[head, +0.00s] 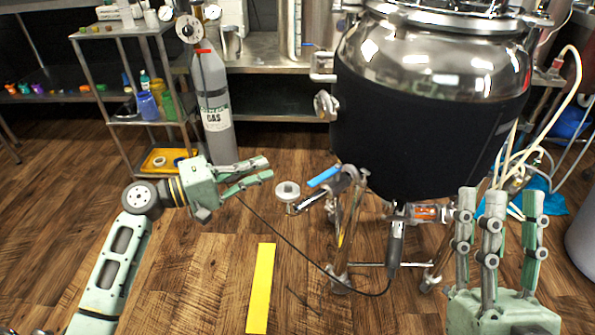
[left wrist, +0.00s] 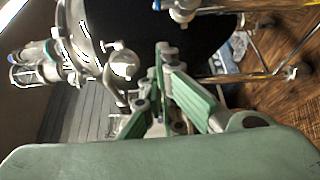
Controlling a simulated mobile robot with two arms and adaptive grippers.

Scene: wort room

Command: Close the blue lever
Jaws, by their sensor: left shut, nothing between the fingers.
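The blue lever (head: 323,177) sits on a metal valve (head: 340,185) at the lower left of the large black-jacketed kettle (head: 425,135). It slants up to the right in the head view. My left gripper (head: 268,168) is to the left of the lever, apart from it, with its fingers pointing right. It is shut and empty. In the left wrist view its fingers (left wrist: 165,60) point towards the dark kettle jacket (left wrist: 195,45); I cannot make out the blue lever there. My right gripper (head: 502,195) is at the lower right, fingers up, spread open and empty.
A round white-capped fitting (head: 287,190) projects left of the valve, below my left fingers. A grey gas cylinder (head: 213,105) and metal cart (head: 130,90) stand behind. A black cable crosses the wooden floor near a yellow strip (head: 261,288). Hoses hang at the right.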

